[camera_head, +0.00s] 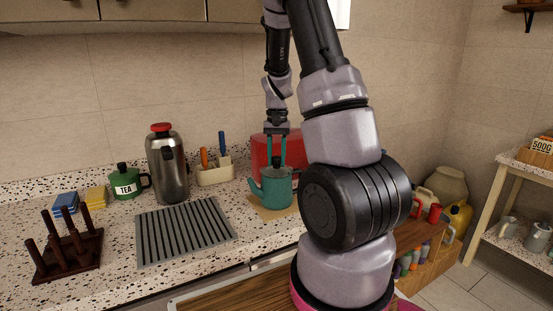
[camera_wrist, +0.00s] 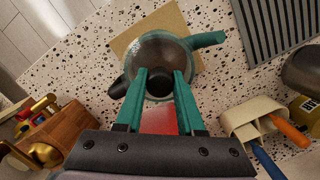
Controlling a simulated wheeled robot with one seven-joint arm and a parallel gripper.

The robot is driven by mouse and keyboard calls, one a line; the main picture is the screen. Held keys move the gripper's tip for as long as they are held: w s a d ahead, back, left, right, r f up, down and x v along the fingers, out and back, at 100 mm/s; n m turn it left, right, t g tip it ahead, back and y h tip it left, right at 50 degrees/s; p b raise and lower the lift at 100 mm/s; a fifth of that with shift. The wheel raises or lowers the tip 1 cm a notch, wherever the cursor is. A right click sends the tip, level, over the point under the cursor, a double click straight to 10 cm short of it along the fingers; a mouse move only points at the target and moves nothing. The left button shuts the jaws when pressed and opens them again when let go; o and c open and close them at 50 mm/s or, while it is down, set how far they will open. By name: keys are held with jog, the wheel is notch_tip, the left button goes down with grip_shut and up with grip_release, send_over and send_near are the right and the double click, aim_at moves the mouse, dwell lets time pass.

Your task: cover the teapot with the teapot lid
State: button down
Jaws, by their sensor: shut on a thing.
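The teal teapot (camera_head: 275,190) stands upright on a tan board on the counter, its spout to the left. In the wrist view its teal spout (camera_wrist: 207,40) points to the upper right and its dark handle lies at the lower left. My gripper (camera_head: 276,164) is directly above the teapot, pointing down. Its teal fingers (camera_wrist: 160,75) are shut on the dark knob of the teapot lid (camera_wrist: 158,47). The lid looks like a grey, see-through disc over the teapot's mouth. I cannot tell whether it rests on the rim or hovers just above it.
A red box (camera_head: 262,146) stands close behind the teapot. A ridged drain mat (camera_head: 185,231) lies left of the teapot, with a dark wooden peg rack (camera_head: 66,258) beyond.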

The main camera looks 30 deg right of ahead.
jog(key=shift+f, duration=0.35)
jog(key=shift+c, duration=2.2)
grip_release()
jog(key=o, duration=0.4)
jog(key=shift+o, duration=0.2)
jog(key=shift+r, duration=0.15)
jog(key=r, duration=0.7)
jog(key=w+r, duration=0.1)
jog(key=r, duration=0.2)
jog(key=shift+d+r, duration=0.25)
jog(key=shift+d, duration=0.1)
